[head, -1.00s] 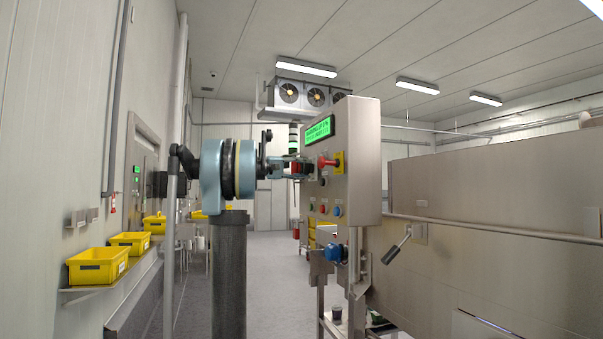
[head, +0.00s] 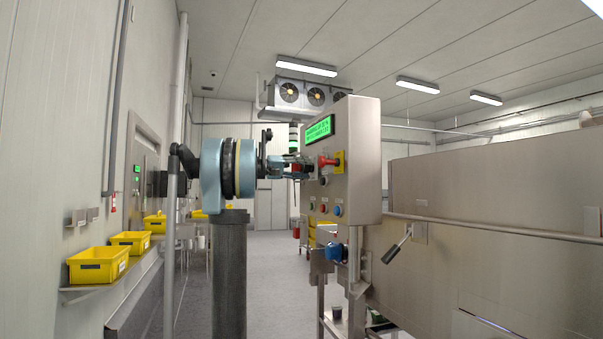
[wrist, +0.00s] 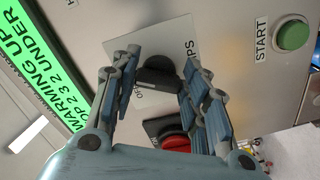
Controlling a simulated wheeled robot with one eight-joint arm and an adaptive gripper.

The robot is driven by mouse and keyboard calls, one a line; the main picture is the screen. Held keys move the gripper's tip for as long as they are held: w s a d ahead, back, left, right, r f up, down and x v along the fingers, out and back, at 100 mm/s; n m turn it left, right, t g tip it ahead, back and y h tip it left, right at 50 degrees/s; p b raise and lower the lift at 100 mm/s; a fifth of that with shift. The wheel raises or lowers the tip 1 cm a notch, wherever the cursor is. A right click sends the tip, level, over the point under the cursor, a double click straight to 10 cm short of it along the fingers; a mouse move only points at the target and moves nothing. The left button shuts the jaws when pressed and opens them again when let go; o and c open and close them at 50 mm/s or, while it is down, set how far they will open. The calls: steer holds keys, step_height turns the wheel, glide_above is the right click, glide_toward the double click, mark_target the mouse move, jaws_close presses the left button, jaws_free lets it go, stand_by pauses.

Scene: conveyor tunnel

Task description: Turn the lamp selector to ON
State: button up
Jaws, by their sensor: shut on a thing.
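The lamp selector (wrist: 160,73) is a black knob on a pale plate in the wrist view. The plate's lettering is partly hidden; "PS" and an "O" show. My gripper (wrist: 162,68) has one finger on each side of the knob and is shut on it. The knob's exact pointing direction is hard to read between the fingers. In the head view my gripper (head: 303,168) reaches the face of the steel control box (head: 358,165), and the selector is hidden there.
A red knob (wrist: 176,143) sits close to my fingers. A green START button (wrist: 292,35) and a lit green display (wrist: 45,85) reading "WARMING UP" flank the selector. Yellow bins (head: 97,266) stand on a shelf at left. The aisle floor (head: 270,275) is clear.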

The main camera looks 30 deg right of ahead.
steer(key=o, duration=1.1)
steer(key=shift+w, duration=0.1)
steer(key=shift+a, duration=0.1)
steer(key=v, duration=1.2)
steer(key=shift+f, duration=0.15)
